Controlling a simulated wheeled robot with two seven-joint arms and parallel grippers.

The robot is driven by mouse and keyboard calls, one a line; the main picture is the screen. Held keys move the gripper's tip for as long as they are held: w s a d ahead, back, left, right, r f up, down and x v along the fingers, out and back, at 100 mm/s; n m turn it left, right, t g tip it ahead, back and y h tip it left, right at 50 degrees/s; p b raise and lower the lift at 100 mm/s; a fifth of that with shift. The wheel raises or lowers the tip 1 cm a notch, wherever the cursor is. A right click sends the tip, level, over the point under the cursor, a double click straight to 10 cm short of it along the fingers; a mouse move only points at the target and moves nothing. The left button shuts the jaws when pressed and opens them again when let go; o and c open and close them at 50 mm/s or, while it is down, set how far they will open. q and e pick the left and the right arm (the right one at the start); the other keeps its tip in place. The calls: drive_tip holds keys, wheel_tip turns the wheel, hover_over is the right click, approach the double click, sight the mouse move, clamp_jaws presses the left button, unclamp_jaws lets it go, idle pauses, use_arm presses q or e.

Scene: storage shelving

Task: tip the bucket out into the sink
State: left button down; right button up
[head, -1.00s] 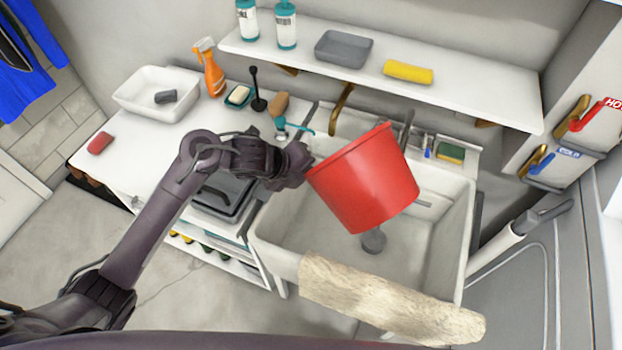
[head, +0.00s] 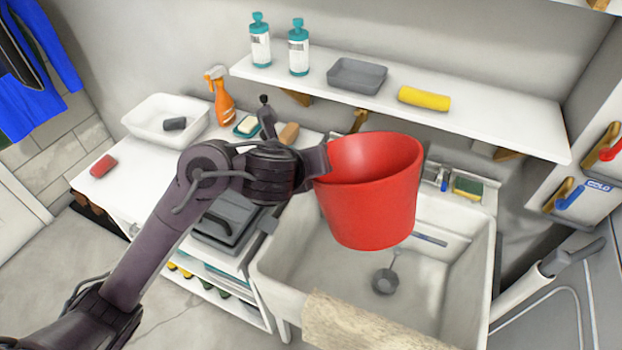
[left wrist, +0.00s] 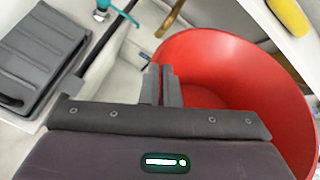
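The red bucket (head: 368,205) hangs above the white sink (head: 440,290), nearly upright with a slight tilt. Its open top and inner wall show, and the part of the inside in view looks empty; its bottom is hidden in the head view. My left gripper (head: 322,165) is at the bucket's left rim. In the left wrist view, the two fingers (left wrist: 161,85) are closed together on the wall of the bucket (left wrist: 235,70). The sink basin below holds a grey drain piece (head: 385,281). My right gripper is not in view.
A shelf (head: 450,115) with bottles, a grey tray and a yellow roll runs behind the sink. A beige cloth (head: 365,325) lies over the sink's front edge. The counter at left holds a white tub (head: 165,120), an orange spray bottle (head: 222,98) and a dark case (head: 228,222).

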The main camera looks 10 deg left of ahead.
use_arm(q)
wheel_tip(320, 180, up, 6)
drive_tip(key=m+t+y+b, duration=0.1)
drive_tip(key=m+t+b, duration=0.1)
drive_tip(key=t+b, duration=0.1)
drive_tip(key=shift+w+a+y, duration=0.15)
drive_tip(key=shift+y, duration=0.15)
idle(0.4)
